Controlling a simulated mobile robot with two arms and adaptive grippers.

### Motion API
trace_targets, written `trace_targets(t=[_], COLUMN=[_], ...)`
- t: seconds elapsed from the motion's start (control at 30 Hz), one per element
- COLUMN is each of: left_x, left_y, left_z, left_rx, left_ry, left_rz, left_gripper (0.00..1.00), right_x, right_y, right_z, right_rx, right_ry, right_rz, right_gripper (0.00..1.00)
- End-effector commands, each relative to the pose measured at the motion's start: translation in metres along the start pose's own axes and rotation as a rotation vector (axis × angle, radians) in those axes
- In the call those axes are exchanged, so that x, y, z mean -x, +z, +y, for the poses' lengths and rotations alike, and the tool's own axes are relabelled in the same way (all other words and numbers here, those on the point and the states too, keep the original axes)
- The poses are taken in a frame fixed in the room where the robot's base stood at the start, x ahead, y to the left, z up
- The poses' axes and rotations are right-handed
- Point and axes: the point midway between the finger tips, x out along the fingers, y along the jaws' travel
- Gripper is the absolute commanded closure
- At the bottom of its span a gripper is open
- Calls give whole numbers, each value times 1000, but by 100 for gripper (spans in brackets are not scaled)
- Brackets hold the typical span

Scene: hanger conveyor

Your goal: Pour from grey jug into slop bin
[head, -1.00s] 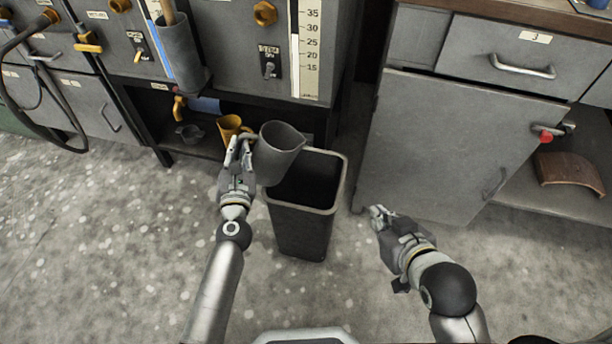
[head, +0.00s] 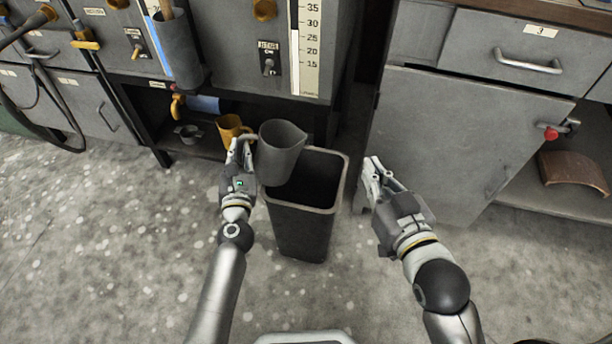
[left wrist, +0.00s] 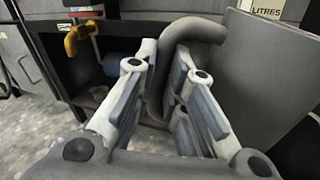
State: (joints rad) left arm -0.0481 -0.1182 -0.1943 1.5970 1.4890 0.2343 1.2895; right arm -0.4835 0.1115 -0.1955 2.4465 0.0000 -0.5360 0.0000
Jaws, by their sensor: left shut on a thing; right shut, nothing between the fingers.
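The grey jug (head: 280,156) is nearly upright in the head view, its spout to the right, over the left rim of the slop bin (head: 300,236). The bin is dark, open-topped and stands on the floor; its inside looks black. My left gripper (head: 241,152) is shut on the jug's handle at the jug's left side. In the left wrist view the handle (left wrist: 187,36) runs between the fingers and the jug's body (left wrist: 262,70) fills the right. What the jug holds is hidden. My right gripper (head: 372,178) is shut and empty, right of the bin.
An orange jug (head: 230,128) and a small grey cup (head: 189,133) sit on the low shelf behind my left gripper. A grey cabinet (head: 450,145) with a door ajar stands at the right. The speckled floor at the left is clear.

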Motion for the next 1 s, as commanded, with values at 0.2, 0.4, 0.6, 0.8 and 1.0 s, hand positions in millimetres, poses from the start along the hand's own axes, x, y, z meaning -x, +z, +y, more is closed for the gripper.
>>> trace_targets(t=[0.2,0.4,0.6,0.8,1.0], left_x=[0,0,0,0,0], left_y=[-5,-9,-13,-18,-22], left_z=[-3,-6,-8,-10,-12], left_rx=[41,77,114,152,190], left_ry=[-1,-2,-3,-3,-3], left_rz=[0,1,3,4,5], left_gripper=[100,100,100,100,100], right_x=[-2,1,7,17,30], right_y=[-25,-49,-71,-94,-113], right_z=[-4,-7,-10,-13,-16], right_rx=[-2,-5,-8,-13,-18], right_ry=[-9,-16,-23,-30,-37], right_rz=[141,270,400,534,667], right_gripper=[100,100,100,100,100])
